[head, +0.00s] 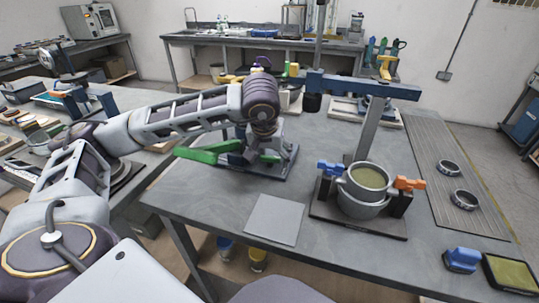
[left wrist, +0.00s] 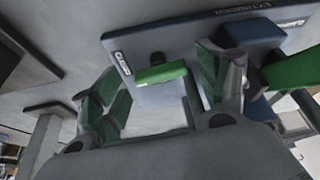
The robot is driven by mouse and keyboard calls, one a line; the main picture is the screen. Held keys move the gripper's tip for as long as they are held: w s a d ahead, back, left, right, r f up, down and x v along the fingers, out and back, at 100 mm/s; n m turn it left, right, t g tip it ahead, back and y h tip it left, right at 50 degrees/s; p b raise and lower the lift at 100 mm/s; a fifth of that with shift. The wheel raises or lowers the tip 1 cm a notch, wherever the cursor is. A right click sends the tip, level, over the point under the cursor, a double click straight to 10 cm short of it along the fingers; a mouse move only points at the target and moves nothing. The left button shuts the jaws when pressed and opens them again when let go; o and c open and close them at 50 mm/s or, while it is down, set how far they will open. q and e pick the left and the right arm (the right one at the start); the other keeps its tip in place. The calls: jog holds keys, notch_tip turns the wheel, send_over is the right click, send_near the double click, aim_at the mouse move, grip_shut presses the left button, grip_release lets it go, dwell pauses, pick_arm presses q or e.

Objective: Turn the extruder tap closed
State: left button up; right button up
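The extruder stand (head: 262,170) is a dark base on the grey table, with green parts beside a blue body. A long green handle (head: 208,150) sticks out to the left in the head view. My left gripper (head: 264,147) is low over the stand and partly hides it. In the left wrist view my left gripper (left wrist: 160,92) is open, its two fingers well apart. A green block (left wrist: 161,73) shows between the fingers, with gaps on both sides. Another green piece (left wrist: 294,68) lies at the right, beside a blue block. The printed labels are upside down. My right gripper is not in view.
Right of the stand, a fixture with a pot (head: 364,190) and blue and orange handles stands on a dark board. A blue beam on a post (head: 370,125) rises behind it. A bare grey plate (head: 275,219) lies in front. Two rings (head: 464,199) lie at the right.

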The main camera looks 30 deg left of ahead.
pick_arm(q)
jog(key=shift+r, duration=0.15)
jog(key=v, duration=1.1)
jog(key=shift+s+r, duration=0.2)
jog(key=shift+r, duration=0.1)
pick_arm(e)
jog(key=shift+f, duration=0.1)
